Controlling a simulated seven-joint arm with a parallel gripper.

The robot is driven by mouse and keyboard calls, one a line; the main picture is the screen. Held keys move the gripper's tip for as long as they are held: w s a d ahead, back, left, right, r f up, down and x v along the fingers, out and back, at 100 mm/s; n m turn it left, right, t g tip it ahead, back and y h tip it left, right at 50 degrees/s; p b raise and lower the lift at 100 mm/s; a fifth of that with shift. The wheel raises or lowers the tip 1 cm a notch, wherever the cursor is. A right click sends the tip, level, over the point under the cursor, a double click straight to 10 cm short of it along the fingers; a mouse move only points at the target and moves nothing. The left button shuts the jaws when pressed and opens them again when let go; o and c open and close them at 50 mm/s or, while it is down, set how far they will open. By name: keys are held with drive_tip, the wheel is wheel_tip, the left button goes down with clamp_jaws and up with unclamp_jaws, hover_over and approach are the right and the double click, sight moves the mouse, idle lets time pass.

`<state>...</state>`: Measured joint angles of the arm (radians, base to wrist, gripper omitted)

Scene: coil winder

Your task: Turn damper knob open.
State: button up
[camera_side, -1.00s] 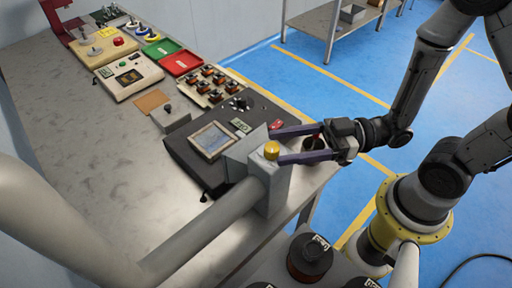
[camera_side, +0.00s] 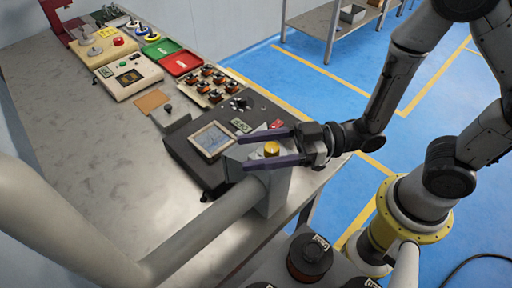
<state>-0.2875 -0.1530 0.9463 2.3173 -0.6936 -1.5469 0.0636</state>
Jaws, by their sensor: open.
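I cannot tell the exact height of the fingers relative to the knob.
A dark control panel with a screen (camera_side: 212,139) lies just behind the box. A tray of copper coils (camera_side: 206,84), a red tray (camera_side: 181,62) and a beige device (camera_side: 128,77) stand farther back. Dark spools (camera_side: 309,258) are at the front. The left tabletop is clear.

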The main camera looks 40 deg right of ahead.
clamp_jaws()
drive_tip(key=shift+m+t+h, duration=0.4)
drive_tip(key=shift+t, duration=0.1)
drive_tip(key=shift+w+d+m+t+h, duration=0.1)
drive_tip(key=shift+m+t+h, duration=0.75)
drive_tip(key=shift+t+h, duration=0.05)
drive_tip(key=shift+w+d+m+t+h, duration=0.1)
drive_tip(key=shift+m+t+h, duration=0.75)
drive_tip(key=shift+t+h, duration=0.05)
drive_tip(key=shift+w+d+m+t+h, duration=0.15)
drive_tip(key=shift+d+m+t+h, duration=0.1)
drive_tip(key=shift+m+t+h, duration=0.6)
drive_tip(key=shift+w+d+m+t+h, duration=0.2)
drive_tip(key=shift+m+h, duration=0.45)
drive_tip(key=shift+h, duration=0.6)
drive_tip(key=shift+d+t+h, duration=0.1)
drive_tip(key=shift+t+h, duration=0.15)
drive_tip(key=shift+h, duration=0.15)
unclamp_jaws()
drive_tip(key=shift+y, duration=0.6)
